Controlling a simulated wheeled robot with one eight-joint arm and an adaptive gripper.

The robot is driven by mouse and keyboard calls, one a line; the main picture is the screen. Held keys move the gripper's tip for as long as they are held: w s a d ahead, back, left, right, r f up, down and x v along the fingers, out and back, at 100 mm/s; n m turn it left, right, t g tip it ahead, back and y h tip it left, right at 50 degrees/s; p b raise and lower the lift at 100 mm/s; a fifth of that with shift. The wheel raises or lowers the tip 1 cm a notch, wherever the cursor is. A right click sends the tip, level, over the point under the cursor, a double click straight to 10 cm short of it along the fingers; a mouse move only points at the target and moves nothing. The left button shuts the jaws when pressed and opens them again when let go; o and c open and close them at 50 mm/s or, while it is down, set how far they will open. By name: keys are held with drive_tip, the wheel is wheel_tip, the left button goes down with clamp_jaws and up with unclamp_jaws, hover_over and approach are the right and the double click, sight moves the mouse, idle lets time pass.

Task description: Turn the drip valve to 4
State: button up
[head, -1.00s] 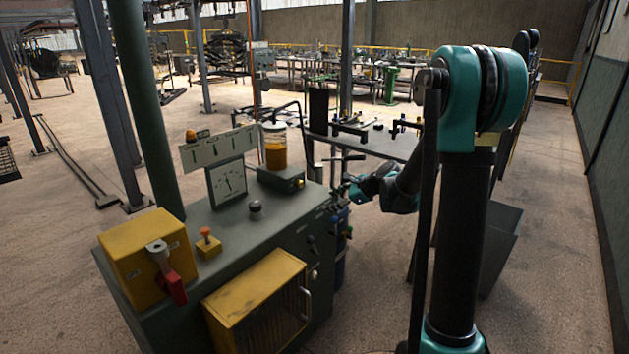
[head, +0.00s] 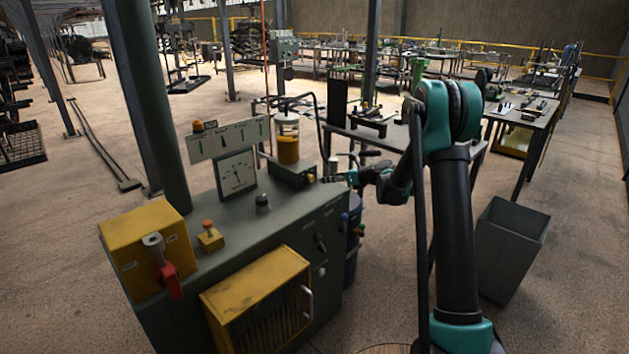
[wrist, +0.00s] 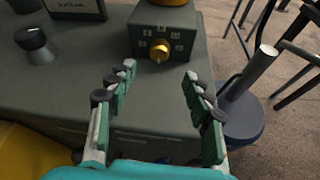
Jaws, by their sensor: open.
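The drip valve is a brass knob (wrist: 160,50) on the front of a dark box (wrist: 140,36) with small number plates around it. The plates are too small to read, and I cannot tell where the knob points. In the head view the box (head: 291,172) sits on the green cabinet top, under a glass jar of amber oil (head: 288,140). The knob shows small there (head: 311,178). My gripper (wrist: 159,73) is open and empty, with the knob ahead between its fingers and apart from them. In the head view my gripper (head: 332,178) is just right of the box.
On the cabinet (head: 290,225) stand a gauge (head: 236,175), a black knob (head: 262,204), an orange button (head: 208,230) and a yellow box with a red handle (head: 150,250). A blue drum (wrist: 236,122) stands right of the cabinet. A grey bin (head: 508,250) is at right.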

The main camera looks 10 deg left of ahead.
sight(313, 179)
drive_tip(key=x, duration=0.9)
drive_tip(key=shift+a+f, duration=0.1)
drive_tip(key=c, duration=1.2)
